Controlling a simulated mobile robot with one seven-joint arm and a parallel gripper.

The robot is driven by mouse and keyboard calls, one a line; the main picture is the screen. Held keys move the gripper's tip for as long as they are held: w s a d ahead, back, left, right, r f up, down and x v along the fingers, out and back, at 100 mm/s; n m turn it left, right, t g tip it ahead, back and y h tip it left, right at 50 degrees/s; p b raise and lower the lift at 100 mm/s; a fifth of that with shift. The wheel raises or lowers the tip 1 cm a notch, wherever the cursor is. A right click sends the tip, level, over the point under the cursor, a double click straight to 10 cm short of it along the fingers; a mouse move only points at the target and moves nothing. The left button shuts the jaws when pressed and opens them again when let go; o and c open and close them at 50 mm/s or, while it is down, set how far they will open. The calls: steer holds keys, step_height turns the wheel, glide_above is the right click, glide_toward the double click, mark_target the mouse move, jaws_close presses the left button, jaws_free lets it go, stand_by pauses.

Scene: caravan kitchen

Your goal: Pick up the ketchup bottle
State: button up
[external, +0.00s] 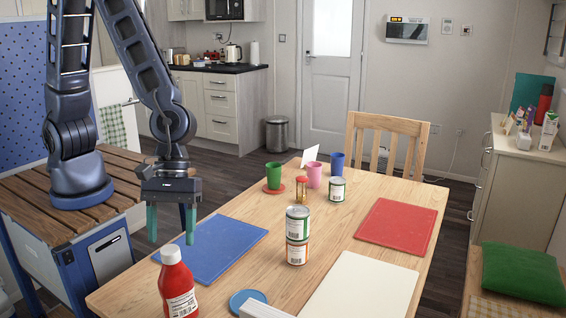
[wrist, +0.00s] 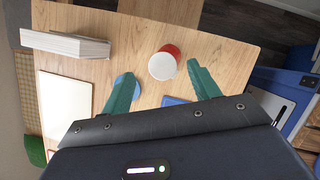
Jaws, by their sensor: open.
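The ketchup bottle (external: 177,286) is red with a white cap and a white label. It stands upright near the table's front left corner in the external view. In the wrist view the bottle (wrist: 164,63) shows from above, white cap toward the camera, ahead of and between my fingers. My gripper (external: 171,222) points down over the left edge of the table, behind the bottle and above its level. Its green fingers (wrist: 162,85) are apart, with nothing between them. The bottle is not touched by either finger.
A blue mat (external: 212,247) lies behind the bottle. A blue coaster (external: 247,299) and a white box or book (external: 262,309) are right of it. Two stacked cans (external: 297,236) stand mid-table. A red mat (external: 397,226) and a white mat (external: 365,288) lie farther right.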

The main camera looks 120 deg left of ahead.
mark_target(170, 249)
steer(key=shift+s+x, duration=0.1)
steer(key=shift+x, duration=1.05)
steer(key=shift+s+x, duration=0.15)
steer(key=shift+x, duration=0.95)
steer(key=shift+a+f, duration=0.1)
jaws_close()
